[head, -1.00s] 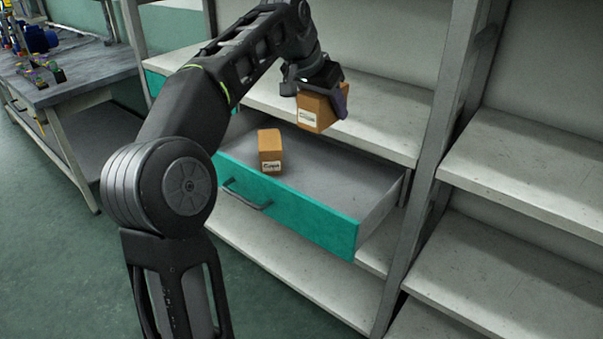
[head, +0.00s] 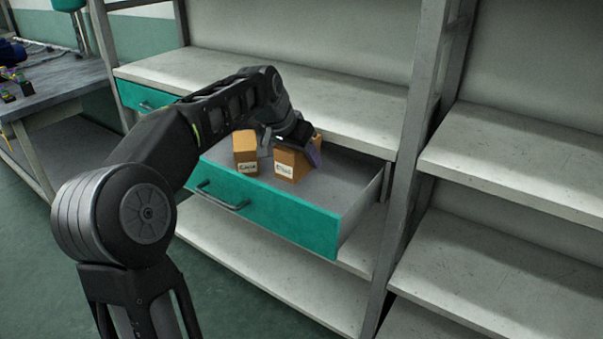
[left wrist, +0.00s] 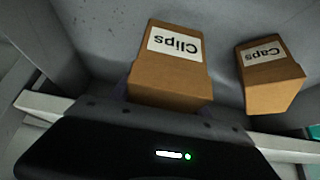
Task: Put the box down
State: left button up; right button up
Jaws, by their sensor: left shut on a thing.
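My left gripper (head: 298,148) is shut on an orange-brown box labelled "Clips" (head: 287,163), low inside the open teal-fronted drawer (head: 262,209). In the left wrist view the Clips box (left wrist: 170,78) is upside down in the picture, close against the gripper. I cannot tell whether its base touches the drawer floor. A second box labelled "Caps" (head: 245,150) stands on the drawer floor to the left in the head view, with a small gap between the boxes. It also shows at the right of the left wrist view (left wrist: 270,85). My right gripper is not in view.
The drawer floor right of the Clips box is bare (head: 345,185). A shelf board (head: 340,115) runs just above and behind the drawer. A grey upright post (head: 410,150) stands to the right. A workbench (head: 50,98) with small parts is at far left.

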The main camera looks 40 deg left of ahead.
aim_at(286, 149)
pick_arm(q)
jog(key=shift+f+b, duration=0.7)
jog(key=shift+f, duration=1.5)
jog(key=shift+f, duration=0.1)
jog(key=o, duration=1.6)
jog(key=shift+f, duration=0.1)
jog(key=shift+s+r, duration=0.1)
jog(key=shift+r, duration=0.35)
jog(key=p+v, duration=0.2)
jog(key=v, duration=0.9)
jog(key=shift+s+r, duration=0.15)
